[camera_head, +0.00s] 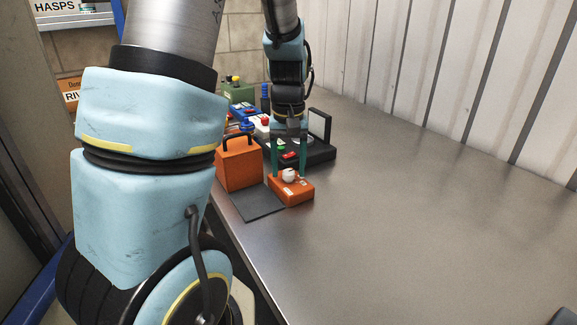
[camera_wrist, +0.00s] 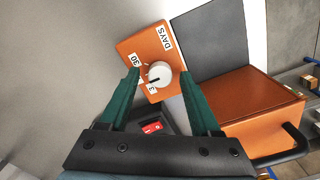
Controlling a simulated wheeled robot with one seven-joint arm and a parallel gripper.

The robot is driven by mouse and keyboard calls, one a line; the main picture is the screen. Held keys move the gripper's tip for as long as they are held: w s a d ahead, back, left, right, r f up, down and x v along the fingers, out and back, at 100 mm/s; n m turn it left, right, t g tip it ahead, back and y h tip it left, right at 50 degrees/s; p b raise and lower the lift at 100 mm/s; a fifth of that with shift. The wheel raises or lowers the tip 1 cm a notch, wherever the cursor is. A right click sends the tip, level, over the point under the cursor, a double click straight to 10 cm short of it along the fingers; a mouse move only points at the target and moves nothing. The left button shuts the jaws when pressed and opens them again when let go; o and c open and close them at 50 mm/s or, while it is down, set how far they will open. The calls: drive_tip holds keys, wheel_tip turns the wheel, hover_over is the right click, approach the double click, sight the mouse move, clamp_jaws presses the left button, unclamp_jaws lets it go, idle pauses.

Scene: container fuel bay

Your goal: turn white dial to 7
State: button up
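The white dial (camera_wrist: 159,73) sits on top of an orange box (camera_wrist: 142,43) with white labels reading "DAYS", "30" and "3" in the wrist view. A dark pointer mark on the dial is near the "3" label. In the head view the white dial (camera_head: 289,175) and its orange box (camera_head: 293,192) stand on the metal bench. My gripper (camera_wrist: 158,75) is open, pointing down over the box, with its green fingers on either side of the dial and apart from it. In the head view my gripper (camera_head: 288,172) hangs above the box. I cannot read a "7" mark.
An orange case (camera_head: 239,165) with a dark handle stands just left of the box. A dark grey mat (camera_head: 257,204) lies in front. A black device (camera_head: 318,150) with an upright frame is behind. The bench (camera_head: 420,220) is clear to the right.

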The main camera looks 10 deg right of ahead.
sight(288, 171)
wheel_tip(288, 171, up, 11)
drive_tip(key=b, duration=0.1)
idle(0.6)
drive_tip(key=shift+f, duration=0.1)
